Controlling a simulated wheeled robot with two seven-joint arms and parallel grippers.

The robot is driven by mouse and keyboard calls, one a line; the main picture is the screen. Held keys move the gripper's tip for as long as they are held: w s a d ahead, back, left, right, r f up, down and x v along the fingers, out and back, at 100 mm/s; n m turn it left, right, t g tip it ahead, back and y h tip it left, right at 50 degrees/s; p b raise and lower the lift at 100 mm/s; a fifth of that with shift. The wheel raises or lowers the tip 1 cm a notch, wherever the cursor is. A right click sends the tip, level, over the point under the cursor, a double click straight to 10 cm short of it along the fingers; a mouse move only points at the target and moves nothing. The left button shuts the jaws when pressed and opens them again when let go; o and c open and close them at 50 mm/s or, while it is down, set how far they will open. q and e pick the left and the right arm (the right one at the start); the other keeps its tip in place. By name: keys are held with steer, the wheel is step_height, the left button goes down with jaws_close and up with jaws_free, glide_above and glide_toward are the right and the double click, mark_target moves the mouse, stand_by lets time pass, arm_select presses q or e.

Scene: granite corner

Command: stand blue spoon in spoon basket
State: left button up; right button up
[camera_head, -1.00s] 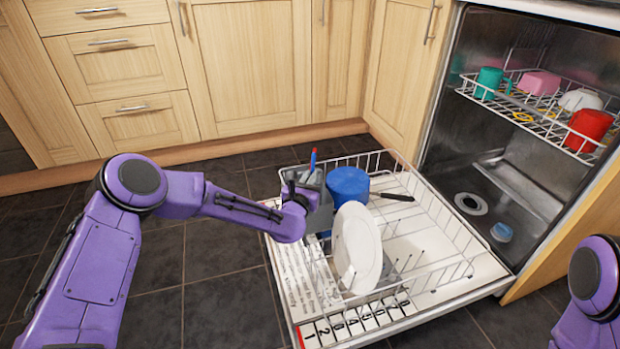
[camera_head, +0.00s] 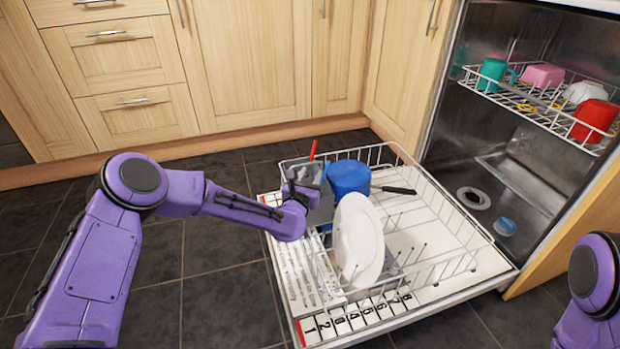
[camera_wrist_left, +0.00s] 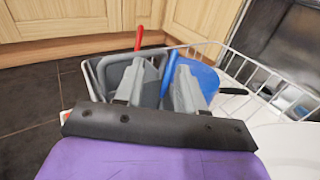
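My left gripper (camera_head: 312,176) is over the grey spoon basket at the back left of the lower dishwasher rack. In the wrist view its two grey fingers (camera_wrist_left: 162,78) stand apart, so it looks open. A thin blue strip, which looks like the blue spoon (camera_wrist_left: 169,70), shows between the fingers, close to the right one. Its lower part is hidden. The grey spoon basket (camera_wrist_left: 100,72) surrounds the fingertips, and a red handle (camera_wrist_left: 138,38) sticks up at its far side. The red handle also shows in the head view (camera_head: 313,150). My right gripper is out of view.
A blue cup (camera_head: 348,178) stands right of the basket, with a black handle (camera_head: 398,190) beyond it. A white plate (camera_head: 357,240) stands upright in front. The rack's wire rim (camera_head: 440,198) surrounds them. The upper rack (camera_head: 540,118) holds cups and bowls.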

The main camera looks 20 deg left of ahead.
arm_select(q)
steer(key=s+p, duration=0.1)
steer(key=s, duration=0.2)
steer(key=s+p, duration=0.1)
steer(key=s, duration=0.2)
steer(key=s+p, duration=0.2)
steer(key=s, duration=0.1)
steer(key=shift+s+r, duration=0.2)
steer(key=shift+r, duration=0.1)
steer(key=shift+s+f, duration=0.1)
steer(key=shift+s, duration=0.5)
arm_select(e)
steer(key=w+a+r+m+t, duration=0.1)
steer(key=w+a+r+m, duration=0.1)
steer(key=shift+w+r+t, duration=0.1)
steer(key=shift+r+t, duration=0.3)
